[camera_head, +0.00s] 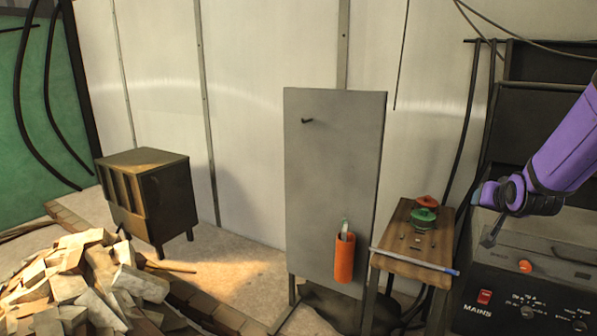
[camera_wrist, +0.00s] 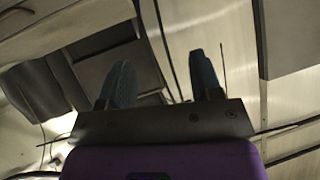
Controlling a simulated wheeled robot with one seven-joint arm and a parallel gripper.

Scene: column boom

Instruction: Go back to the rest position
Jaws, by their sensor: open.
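My arm is purple and reaches in from the right edge of the head view. My gripper (camera_head: 478,194) is at its end, up in front of the dark control cabinet and to the right of the small wooden table. In the wrist view my gripper (camera_wrist: 163,80) shows two dark teal fingers held apart with nothing between them. The fingers touch no object that I can see. The wrist view looks past them at the cabinet and the pale wall panels.
A small wooden table (camera_head: 408,245) bears a green item (camera_head: 424,216), a red item (camera_head: 427,201) and a blue-ended rod (camera_head: 415,261). A grey board (camera_head: 333,170) with a hook and an orange holder (camera_head: 345,257) stands left of it. The control cabinet (camera_head: 530,285) is close below my gripper.

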